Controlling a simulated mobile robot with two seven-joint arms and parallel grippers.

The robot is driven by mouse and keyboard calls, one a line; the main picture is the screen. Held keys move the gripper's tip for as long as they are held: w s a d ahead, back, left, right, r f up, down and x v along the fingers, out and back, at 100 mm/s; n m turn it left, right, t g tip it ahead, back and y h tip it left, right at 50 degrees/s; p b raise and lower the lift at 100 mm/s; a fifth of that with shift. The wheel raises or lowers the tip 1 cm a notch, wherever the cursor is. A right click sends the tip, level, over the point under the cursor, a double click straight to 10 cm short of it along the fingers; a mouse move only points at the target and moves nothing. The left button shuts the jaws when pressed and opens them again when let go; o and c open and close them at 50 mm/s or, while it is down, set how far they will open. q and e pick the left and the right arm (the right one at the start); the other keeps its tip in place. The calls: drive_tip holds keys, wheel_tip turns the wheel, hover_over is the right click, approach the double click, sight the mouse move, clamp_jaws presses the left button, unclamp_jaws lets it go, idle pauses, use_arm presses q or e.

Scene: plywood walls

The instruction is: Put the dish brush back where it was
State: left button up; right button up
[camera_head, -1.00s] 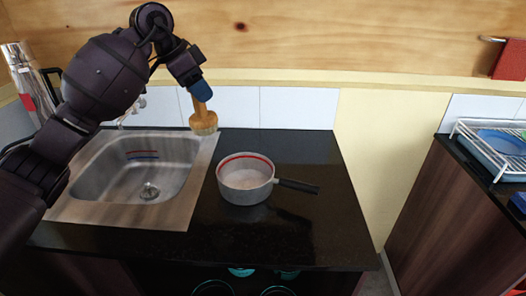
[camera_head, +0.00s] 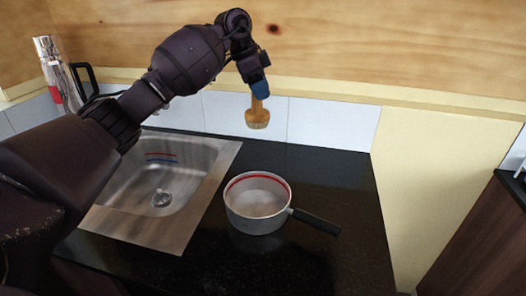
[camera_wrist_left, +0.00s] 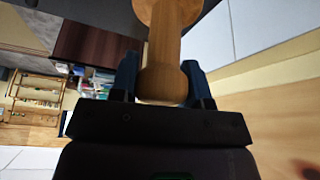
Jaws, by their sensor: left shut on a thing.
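The dish brush (camera_head: 257,117) has a wooden handle and pale bristles. My left gripper (camera_head: 260,90) is shut on its handle and holds it bristles down, in the air in front of the tiled back wall. In the left wrist view the brush's wooden handle (camera_wrist_left: 170,55) stands between the two blue fingers of my left gripper (camera_wrist_left: 164,80). The bristles are out of that view. My right gripper is in neither view.
A grey pot (camera_head: 257,207) with a red band and black handle stands on the black counter (camera_head: 330,185). A steel sink (camera_head: 190,205) lies to its left. A metallic flask (camera_head: 55,72) stands at the far left. The counter right of the pot is clear.

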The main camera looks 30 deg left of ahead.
sight(246, 111)
use_arm(q)
wheel_tip(246, 111, down, 17)
drive_tip(key=b, duration=0.1)
drive_tip(key=shift+w+r+b, duration=0.15)
drive_tip(key=shift+b, duration=0.25)
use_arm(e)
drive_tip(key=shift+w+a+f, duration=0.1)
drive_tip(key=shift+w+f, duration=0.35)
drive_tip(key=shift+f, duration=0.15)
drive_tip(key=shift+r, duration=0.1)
use_arm(q)
drive_tip(key=o, duration=0.9)
drive_tip(key=p+v, duration=0.1)
drive_tip(key=v, duration=1.1)
drive_tip(key=shift+d+p, duration=0.1)
drive_tip(key=shift+p, duration=0.2)
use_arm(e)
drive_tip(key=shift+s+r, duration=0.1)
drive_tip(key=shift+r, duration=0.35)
